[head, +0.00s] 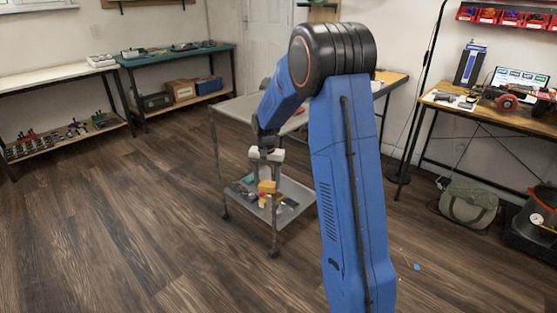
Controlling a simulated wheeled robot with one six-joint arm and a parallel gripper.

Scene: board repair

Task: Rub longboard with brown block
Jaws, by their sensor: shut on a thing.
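My gripper (267,176) points down in front of the grey cart, near the picture's middle. It is shut on a small tan-brown block (267,187), which shows at the fingertips with the cart's lower shelf behind it. What looks like the longboard (530,98), dark with red wheels, lies on the wooden workbench at the far right. It is partly cut off by the picture's edge. My gripper and the block are well apart from it, across the room to the left.
The grey cart (233,113) holds several small items on its lower shelf. The right workbench (437,98) also carries a screen (521,77) and a blue box (470,64). A green bag (478,203) sits on the floor below. The wooden floor at left is clear.

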